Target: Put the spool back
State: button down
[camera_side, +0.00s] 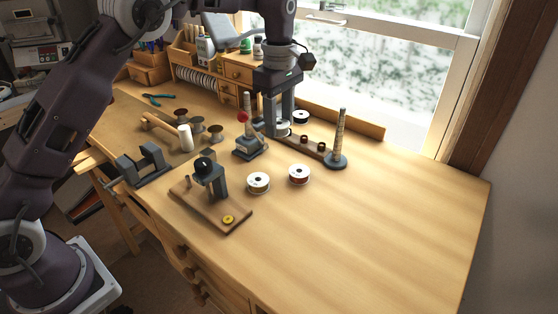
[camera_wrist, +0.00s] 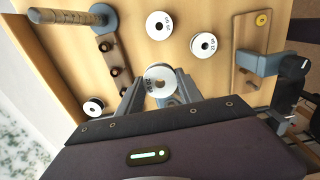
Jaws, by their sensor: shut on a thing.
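A white spool with a dark centre (camera_side: 283,130) is between the fingers of my gripper (camera_side: 279,128), which is shut on it. It appears to be above the bench, beside the dark wooden rail. In the wrist view the held spool (camera_wrist: 161,80) shows its round labelled face between the fingertips (camera_wrist: 160,88).
A ring mandrel (camera_side: 339,140) stands at the end of the dark rail (camera_side: 312,150). A stand with a red knob (camera_side: 249,145) is close left of my gripper. A wooden-based tool (camera_side: 210,190) and vise (camera_side: 142,166) stand front left. The right side of the bench is clear.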

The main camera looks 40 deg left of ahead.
aim_at(279, 163)
notch_tip(279, 163, down, 9)
dwell(0.3)
jog(key=c, duration=0.8)
grip_release()
jog(key=shift+f, duration=0.1)
